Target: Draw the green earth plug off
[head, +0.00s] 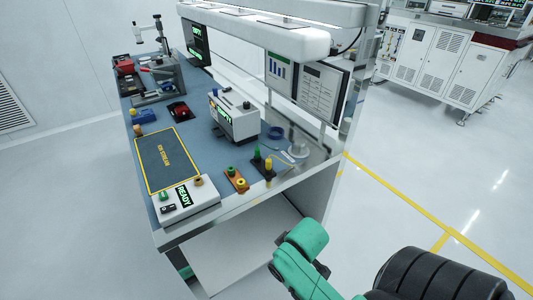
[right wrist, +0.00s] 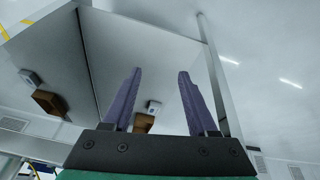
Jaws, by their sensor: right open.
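In the head view a green plug (head: 257,154) stands upright on a small black block near the bench's front right edge. A yellow plug (head: 268,164) stands beside it. An orange block (head: 236,181) just left of them carries another small green piece (head: 230,171) and a yellow ring-like piece; I cannot tell which green one is the earth plug. In the right wrist view my right gripper (right wrist: 157,76) is open and empty, its two purple fingers apart. No plug shows between them. My left gripper is not in view.
The blue-topped bench (head: 207,160) holds a white instrument box (head: 234,118), a white READY unit (head: 187,201) and a yellow-framed mat (head: 168,143). A white lamp housing (head: 255,35) overhangs the bench. My green right arm is off the bench's near right corner, over open floor.

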